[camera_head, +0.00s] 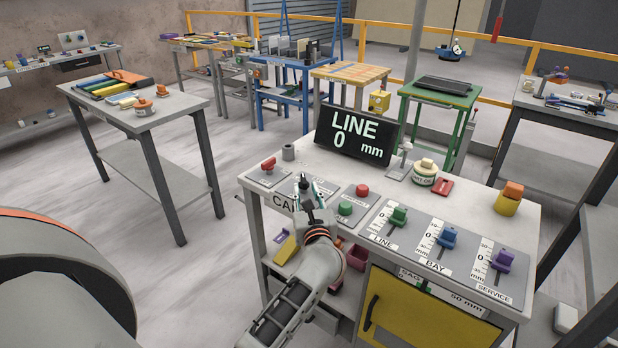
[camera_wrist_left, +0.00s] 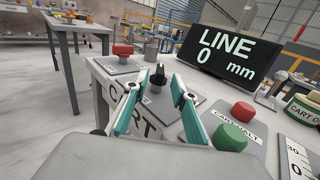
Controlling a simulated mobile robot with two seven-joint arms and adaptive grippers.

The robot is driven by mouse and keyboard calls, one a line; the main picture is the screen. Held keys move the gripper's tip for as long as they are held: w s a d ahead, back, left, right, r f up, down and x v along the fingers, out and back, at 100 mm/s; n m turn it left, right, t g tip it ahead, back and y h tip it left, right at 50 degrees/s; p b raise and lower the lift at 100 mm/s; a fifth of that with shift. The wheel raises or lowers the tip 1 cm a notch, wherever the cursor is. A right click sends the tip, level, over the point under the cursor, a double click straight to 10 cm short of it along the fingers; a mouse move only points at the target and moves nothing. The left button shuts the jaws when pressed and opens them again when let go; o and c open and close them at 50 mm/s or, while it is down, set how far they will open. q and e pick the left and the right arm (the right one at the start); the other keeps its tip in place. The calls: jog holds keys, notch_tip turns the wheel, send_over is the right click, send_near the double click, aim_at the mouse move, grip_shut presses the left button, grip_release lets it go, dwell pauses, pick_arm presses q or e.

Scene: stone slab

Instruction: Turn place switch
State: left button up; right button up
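The black rotary switch (camera_head: 304,181) stands on a small plate at the left part of the grey control bench (camera_head: 455,205). In the left wrist view the black switch (camera_wrist_left: 158,76) shows upright ahead, between the fingertips. My left gripper (camera_head: 312,192) reaches over the bench's front edge. In the left wrist view its two teal-padded fingers (camera_wrist_left: 155,92) are apart, with nothing held between them. Whether either finger touches the switch I cannot tell. The writing on the switch's plate is mostly hidden by the gripper. My right gripper is not in view.
A red switch (camera_head: 268,164) stands left of the black one. Red (camera_head: 362,190) and green (camera_head: 345,208) buttons sit to the right. Green (camera_head: 398,216), blue (camera_head: 447,237) and purple (camera_head: 502,260) sliders lie further right. A display (camera_head: 354,136) reads "LINE 0 mm".

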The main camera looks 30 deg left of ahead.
aim_at(305, 185)
pick_arm(q)
jog(key=x, duration=0.5)
jog(key=shift+w+a, duration=0.2)
jog(key=shift+w, duration=0.1)
grip_shut()
